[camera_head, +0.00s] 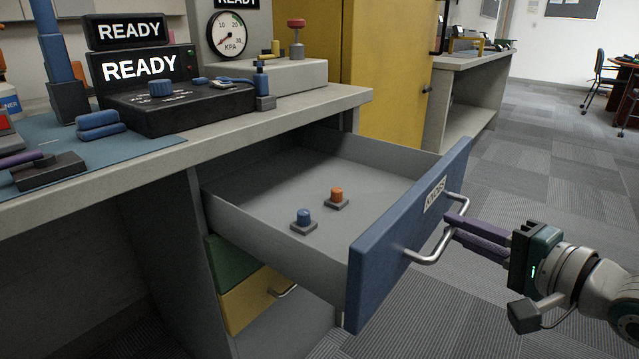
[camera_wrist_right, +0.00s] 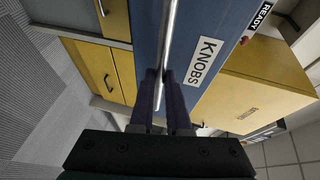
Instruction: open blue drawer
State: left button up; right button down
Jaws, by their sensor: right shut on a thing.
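The blue drawer (camera_head: 400,232) stands pulled well out from under the counter, its grey inside in view. A label reading KNOBS is on its front and shows clearly in the right wrist view (camera_wrist_right: 205,62). A silver bar handle (camera_head: 436,248) is fixed to the front. My right gripper (camera_head: 452,225) is shut on the handle, its purple fingers on either side of the bar; the fingers also show in the right wrist view (camera_wrist_right: 162,88). A blue knob (camera_head: 303,218) and an orange knob (camera_head: 337,196) stand on small grey bases inside the drawer. My left gripper is not in view.
A green drawer (camera_head: 232,262) and a yellow drawer (camera_head: 256,299) sit closed below. The counter (camera_head: 300,104) holds a black READY panel (camera_head: 165,105), a gauge (camera_head: 231,35) and blue parts. A yellow cabinet (camera_head: 385,75) stands behind. Carpeted floor is free at right.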

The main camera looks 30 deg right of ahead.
jog(key=shift+s+d, duration=0.25)
jog(key=shift+s, duration=0.35)
jog(key=shift+s+d, duration=0.2)
jog(key=shift+s, duration=0.35)
jog(key=c, duration=0.9)
grip_release()
jog(key=shift+s, duration=0.1)
jog(key=s+p, duration=0.1)
jog(key=s, duration=0.2)
jog(key=s+r+p, duration=0.1)
jog(key=s, duration=0.2)
jog(key=s+r+p, duration=0.1)
jog(key=s, duration=0.2)
jog(key=shift+s+p, duration=0.3)
jog(key=shift+p, duration=0.1)
